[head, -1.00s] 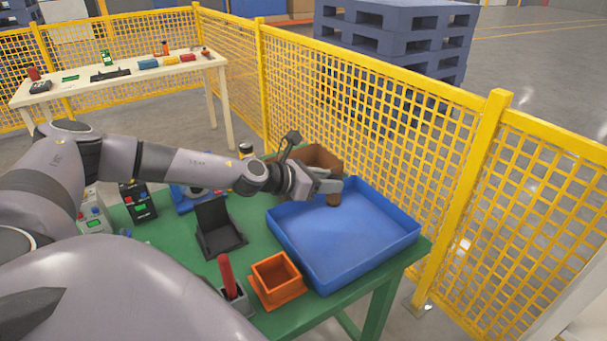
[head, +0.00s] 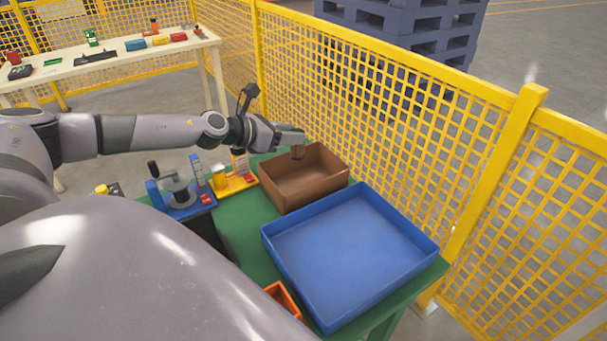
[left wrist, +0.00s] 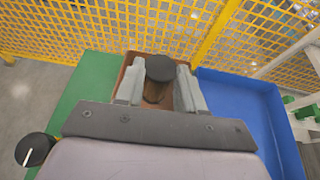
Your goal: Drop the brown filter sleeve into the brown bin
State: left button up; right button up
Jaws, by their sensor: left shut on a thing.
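The brown filter sleeve (head: 298,152) is held in my left gripper (head: 293,141). In the left wrist view the sleeve (left wrist: 159,69) shows its dark round end between the two grey fingers of the gripper (left wrist: 159,84). The brown bin (head: 318,187) stands on the green table, behind the blue tray. The sleeve is above the bin's left back part in the head view; the bin's brown wall (left wrist: 127,63) also shows behind the fingers in the left wrist view. Its exact height over the rim is hard to tell. My right gripper is not in view.
A blue tray (head: 350,255), empty, sits in front of the bin on the green table (head: 240,222). A blue fixture (head: 182,200) and a yellow holder (head: 238,184) stand left of the bin. Yellow mesh fencing (head: 400,120) runs close behind.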

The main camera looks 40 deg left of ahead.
pick_arm(q)
jog(key=shift+f, duration=2.95)
jog(key=o, duration=1.1)
jog(key=shift+s, duration=0.15)
jog(key=shift+b+v, duration=0.3)
jog(key=shift+v, duration=3.1)
